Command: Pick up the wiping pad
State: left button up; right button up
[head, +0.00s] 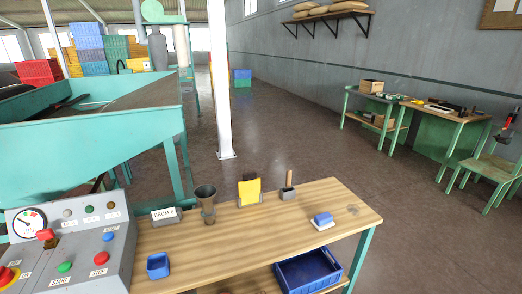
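A small blue block with a white underside or white base, which looks like the wiping pad (322,219), lies on the wooden workbench (235,237) near its right end. It sits flat and nothing touches it. A faint dark ring-like mark (353,210) shows on the wood to its right. Neither of my grippers is in the head view.
A blue crate (309,274) sits below the benchtop.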

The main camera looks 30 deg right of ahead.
aim_at(322, 221)
jog(key=z, duration=1.65)
